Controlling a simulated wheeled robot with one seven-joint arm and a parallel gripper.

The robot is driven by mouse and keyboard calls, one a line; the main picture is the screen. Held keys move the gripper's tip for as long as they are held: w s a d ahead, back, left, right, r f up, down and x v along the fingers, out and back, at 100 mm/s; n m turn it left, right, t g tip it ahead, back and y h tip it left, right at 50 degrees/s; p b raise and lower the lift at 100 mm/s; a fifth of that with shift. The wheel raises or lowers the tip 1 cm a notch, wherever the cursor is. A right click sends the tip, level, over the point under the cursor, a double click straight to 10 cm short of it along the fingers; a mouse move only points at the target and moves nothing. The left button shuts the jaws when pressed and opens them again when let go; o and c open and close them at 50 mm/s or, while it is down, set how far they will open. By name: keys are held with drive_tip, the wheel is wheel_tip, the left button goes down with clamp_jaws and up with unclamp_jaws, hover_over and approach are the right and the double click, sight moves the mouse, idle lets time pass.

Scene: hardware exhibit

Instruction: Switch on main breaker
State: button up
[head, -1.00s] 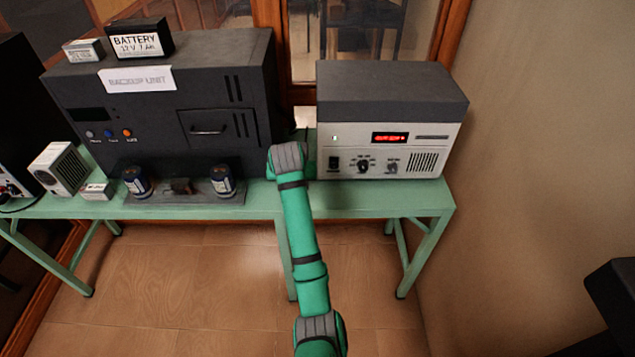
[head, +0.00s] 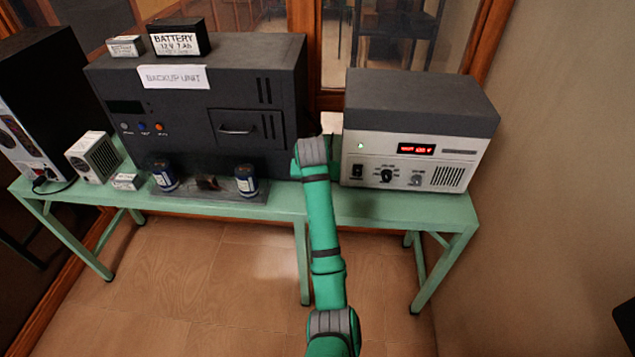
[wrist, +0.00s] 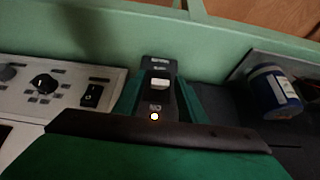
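The main breaker appears to be the small dark unit (wrist: 161,68) in the wrist view, with a white switch lever (wrist: 159,84), an ON-like label and a small glowing light (wrist: 155,117). The lever sits towards the end away from the light. My gripper (wrist: 160,92) has one green finger on each side of this unit, apart from each other. I cannot tell whether the fingers touch its sides. In the head view my arm hides the breaker and fingers, between the backup unit (head: 200,105) and the white-fronted instrument (head: 418,162).
The green table (head: 385,207) carries the instrument close on one side and blue cylinders (head: 246,181) on the other. The instrument's knobs and black rocker switch (wrist: 92,96) lie near my gripper. Batteries (head: 180,38) stand on the backup unit. The floor in front is clear.

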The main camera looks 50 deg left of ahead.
drive_tip(key=v, duration=1.1)
drive_tip(key=shift+f, duration=0.1)
idle(0.4)
